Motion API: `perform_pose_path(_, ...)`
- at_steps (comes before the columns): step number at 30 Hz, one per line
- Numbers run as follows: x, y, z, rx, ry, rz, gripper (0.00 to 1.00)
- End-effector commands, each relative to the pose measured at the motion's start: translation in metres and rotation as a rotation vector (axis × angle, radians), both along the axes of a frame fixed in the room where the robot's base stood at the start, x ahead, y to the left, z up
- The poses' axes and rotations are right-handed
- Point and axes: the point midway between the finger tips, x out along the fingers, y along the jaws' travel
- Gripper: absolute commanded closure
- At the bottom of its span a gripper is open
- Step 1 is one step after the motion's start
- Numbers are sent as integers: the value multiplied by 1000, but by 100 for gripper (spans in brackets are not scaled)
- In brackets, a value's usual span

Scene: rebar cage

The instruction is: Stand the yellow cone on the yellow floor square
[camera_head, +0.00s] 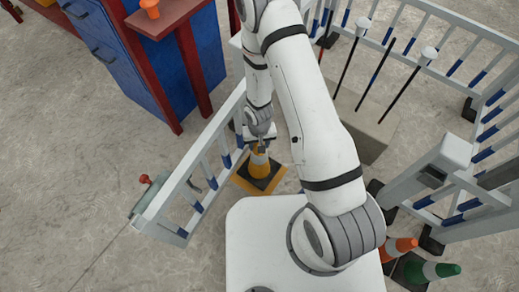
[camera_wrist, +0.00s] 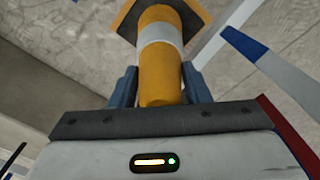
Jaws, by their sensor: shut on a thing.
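The yellow cone (camera_head: 259,163), with a pale band and a dark square base, is upright below my gripper (camera_head: 261,146) in the head view. The base is seen over the yellow floor square (camera_head: 242,183), whose edges show around it. I cannot tell whether the base touches the floor. In the wrist view the cone (camera_wrist: 160,82) is between the two fingers of my gripper (camera_wrist: 160,88), which is shut on its upper part. The far side of the square is partly hidden by my arm.
A white railing (camera_head: 204,160) with blue sleeves runs close left of the cone. A blue cabinet (camera_head: 125,50) and red-framed bench stand at upper left. Capped black bars (camera_head: 384,78) stand at upper right. An orange cone (camera_head: 400,246) and a green cone (camera_head: 433,270) lie at lower right.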

Motion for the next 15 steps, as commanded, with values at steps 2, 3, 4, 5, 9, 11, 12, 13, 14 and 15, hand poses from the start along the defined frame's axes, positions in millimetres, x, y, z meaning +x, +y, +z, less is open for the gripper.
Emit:
perform_pose_path(2, 1, -1, -9, 0, -1, -3, 100)
perform_pose_path(3, 1, -1, -12, 0, -1, -4, 100)
perform_pose_path(4, 1, -1, -13, 0, -1, -5, 100)
perform_pose_path(5, 1, -1, -13, 0, -1, -5, 100)
perform_pose_path(9, 1, -2, -16, 0, -1, -6, 100)
perform_pose_path(11, 1, -2, -20, 0, -1, -6, 100)
perform_pose_path(12, 1, -2, -24, 0, -1, -5, 100)
perform_pose_path(13, 1, -2, -27, 0, -1, -5, 100)
perform_pose_path(14, 1, -2, -31, 0, -1, -5, 100)
perform_pose_path(15, 1, -2, -36, 0, -1, -4, 100)
